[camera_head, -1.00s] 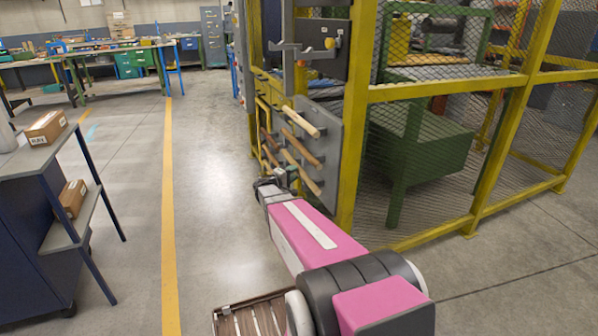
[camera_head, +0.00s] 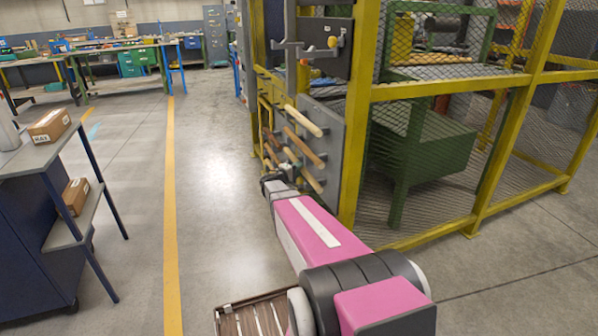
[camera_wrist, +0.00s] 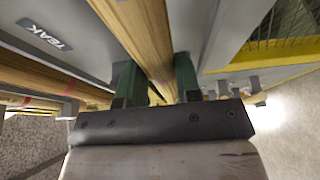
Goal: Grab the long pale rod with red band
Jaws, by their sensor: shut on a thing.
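In the wrist view, a long pale wooden rod (camera_wrist: 142,38) runs between the two green fingers of my gripper (camera_wrist: 158,82), which is shut on it. I cannot make out a red band on the part of this rod that shows. Other pale rods (camera_wrist: 60,82) lie to the left, and reddish bands show on them. In the head view, my gripper (camera_head: 275,179) is at the lower left of the grey rod rack (camera_head: 329,150), and its fingers are too small to make out there. A pale rod (camera_head: 303,121) and a browner rod (camera_head: 305,149) slant out above it.
A label reading TEAK (camera_wrist: 45,34) is on the grey panel in the wrist view. A yellow mesh cage (camera_head: 440,90) stands right of the rack. A shelf cart (camera_head: 40,160) with cardboard boxes stands at the left. The floor between is clear.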

